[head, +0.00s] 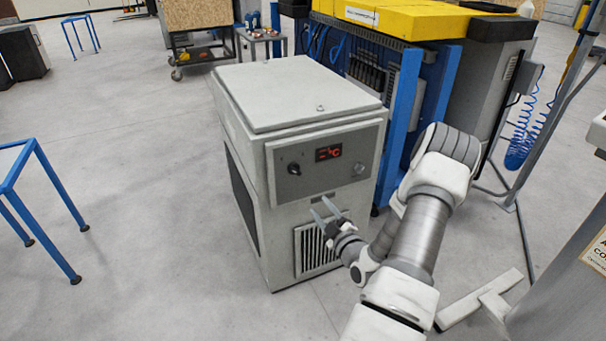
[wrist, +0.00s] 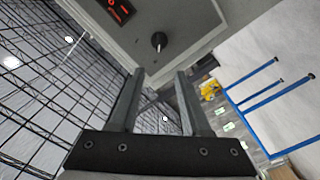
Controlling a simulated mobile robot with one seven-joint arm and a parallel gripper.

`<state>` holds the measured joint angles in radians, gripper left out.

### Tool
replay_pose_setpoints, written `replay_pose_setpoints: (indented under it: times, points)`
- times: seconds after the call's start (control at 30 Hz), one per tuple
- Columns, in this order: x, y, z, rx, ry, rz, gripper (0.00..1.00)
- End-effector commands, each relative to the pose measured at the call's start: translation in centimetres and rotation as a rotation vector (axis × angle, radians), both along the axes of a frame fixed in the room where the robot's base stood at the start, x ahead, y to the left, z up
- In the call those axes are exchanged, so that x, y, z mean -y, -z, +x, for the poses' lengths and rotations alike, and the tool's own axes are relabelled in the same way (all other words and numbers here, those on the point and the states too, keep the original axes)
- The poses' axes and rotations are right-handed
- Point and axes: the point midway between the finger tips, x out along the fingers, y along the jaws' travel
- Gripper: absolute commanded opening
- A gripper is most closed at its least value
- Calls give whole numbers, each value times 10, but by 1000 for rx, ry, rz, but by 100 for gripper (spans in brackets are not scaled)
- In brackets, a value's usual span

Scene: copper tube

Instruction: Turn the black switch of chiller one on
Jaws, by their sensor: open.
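The chiller (head: 295,95) is a light grey box with a darker control panel (head: 325,180) on its upper front. The black switch (head: 294,168) is a small round knob at the panel's left; its exact setting is too small to read. It also shows in the wrist view (wrist: 159,40), beyond and between the fingertips. A lit red display (head: 328,153) is right of the switch. My gripper (head: 319,204) is open and empty, in front of the chiller, below and right of the switch. In the wrist view its two fingers (wrist: 160,72) stand apart, with nothing between them.
A vent grille (head: 316,248) is on the chiller's lower front, behind my gripper. A blue-framed rack with yellow top (head: 410,20) stands close behind at right. Another metal knob (head: 360,168) is on the panel's right. The floor at left is clear up to a blue-legged table (head: 50,170).

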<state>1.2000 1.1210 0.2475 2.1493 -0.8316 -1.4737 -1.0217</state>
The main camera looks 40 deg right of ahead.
Motion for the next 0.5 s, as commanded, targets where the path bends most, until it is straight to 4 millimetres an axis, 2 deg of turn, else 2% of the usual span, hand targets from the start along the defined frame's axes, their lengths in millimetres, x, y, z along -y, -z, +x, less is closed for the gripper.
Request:
replay_pose_setpoints:
  times: [0.17, 0.5]
  points:
    - [4, 0, 15, 12, 1, -3, 48]
    - [20, 0, 85, 13, 1, -2, 48]
